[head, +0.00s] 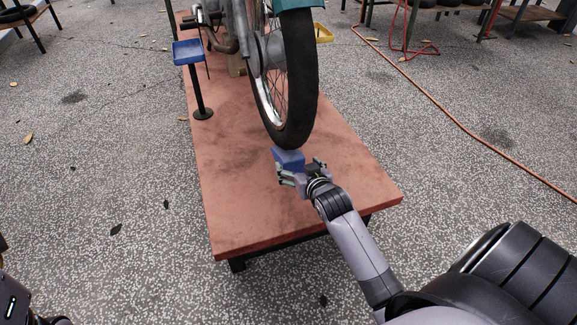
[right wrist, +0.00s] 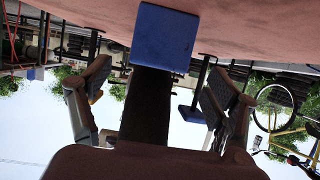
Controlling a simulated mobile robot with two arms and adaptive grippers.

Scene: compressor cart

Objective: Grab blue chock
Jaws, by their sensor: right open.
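The blue chock (head: 290,158) sits on the red platform (head: 240,215), just in front of the motorcycle's front tyre (head: 301,90). I cannot tell whether it touches the tyre. My right gripper (head: 301,172) is open at the chock's near side, low over the platform. In the right wrist view, which looks upside down, the blue chock (right wrist: 165,38) lies ahead between the two spread fingers (right wrist: 158,75), with the dark tyre (right wrist: 148,105) behind it. The fingers stand apart from the chock there. My left gripper is out of view.
A blue tray on a black post (head: 188,53) stands at the platform's left side. A yellow tray (head: 323,33) is behind the wheel on the right. An orange hose (head: 450,112) runs over the speckled floor. The platform's front part is clear.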

